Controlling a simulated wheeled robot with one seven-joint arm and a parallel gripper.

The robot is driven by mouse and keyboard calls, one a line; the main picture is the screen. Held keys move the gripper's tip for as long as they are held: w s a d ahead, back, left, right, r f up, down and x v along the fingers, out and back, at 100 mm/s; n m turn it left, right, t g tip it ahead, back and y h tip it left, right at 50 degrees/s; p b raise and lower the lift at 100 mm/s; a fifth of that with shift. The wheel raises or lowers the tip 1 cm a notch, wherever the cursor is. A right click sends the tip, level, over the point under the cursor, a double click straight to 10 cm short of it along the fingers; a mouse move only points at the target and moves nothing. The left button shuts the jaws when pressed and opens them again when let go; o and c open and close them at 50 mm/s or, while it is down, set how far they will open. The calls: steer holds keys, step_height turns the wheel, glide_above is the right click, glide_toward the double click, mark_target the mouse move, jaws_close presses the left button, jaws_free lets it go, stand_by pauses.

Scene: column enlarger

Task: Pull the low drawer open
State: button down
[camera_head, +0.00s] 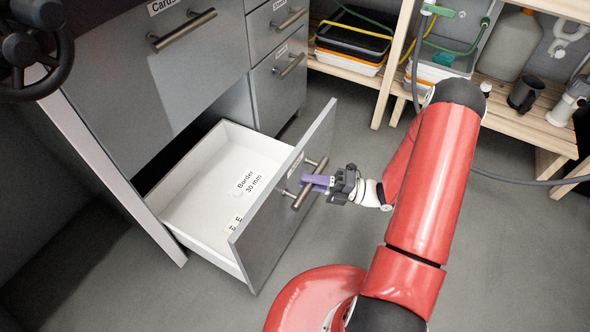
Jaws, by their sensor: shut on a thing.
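The low drawer (287,213) has a grey front and a white inside, and it stands well out from the cabinet. White labels lie in it, one reading "Border 30 mm" (247,182). Its bar handle (310,184) runs along the outer face of the front. My gripper (317,183), with purple fingers, is shut on this handle from the right. The fingers hide the middle of the handle. My red arm reaches in from the lower right.
A large drawer marked "Cards" (165,85) is shut above. Narrow drawers (279,85) are shut beside it. A wooden shelf (525,125) with trays, a jug and a mug stands at the back right. Grey floor (340,235) is free around the drawer front.

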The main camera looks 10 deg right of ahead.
steer(key=shift+s+d, duration=0.55)
steer(key=shift+d, duration=0.1)
steer(key=c, duration=1.3)
jaws_free()
steer(key=shift+d, duration=0.1)
steer(key=v, duration=0.7)
steer(key=shift+d, duration=0.3)
